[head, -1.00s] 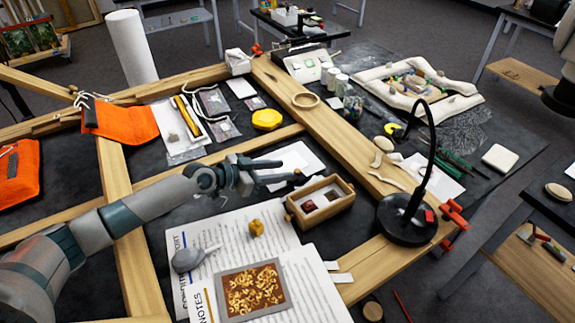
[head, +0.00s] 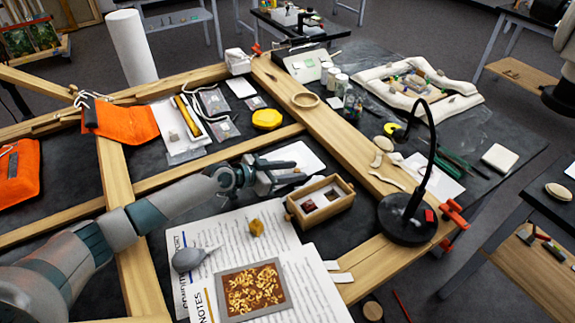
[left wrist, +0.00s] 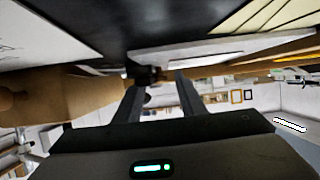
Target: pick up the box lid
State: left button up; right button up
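A small open wooden box (head: 320,201) with dark and pale pieces inside stands on the dark work surface, in the middle of the head view. A flat white panel (head: 300,153) lies just behind my left gripper; I cannot tell whether it is the box lid. My left gripper (head: 294,181) is beside the box's far left corner, with its fingers pointing right. The fingers are apart. In the left wrist view the open fingers (left wrist: 158,80) reach toward a small dark object (left wrist: 146,73) below a pale slab edge (left wrist: 195,50).
A lamp with a round black base (head: 407,219) stands right of the box. Wooden frame bars (head: 340,133) surround the area. Printed sheets (head: 225,235), a grey blower (head: 187,259) and a tray of gilt fragments (head: 252,289) lie in front.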

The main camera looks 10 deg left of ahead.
pick_arm(q)
grip_shut()
dwell(0.3)
jog(key=shift+r+p, duration=0.3)
jog(key=shift+r, duration=0.15)
jog(key=r+p, duration=0.1)
jog(key=r, duration=0.1)
jog(key=d+r+p, duration=0.1)
jog(key=r+p, duration=0.1)
jog(key=shift+r, duration=0.1)
jog(key=w+d+r+p, duration=0.1)
jog(key=d+r+p, duration=0.5)
jog(key=d+p, duration=0.3)
jog(key=shift+w+d, duration=0.15)
jog(key=shift+d, duration=0.65)
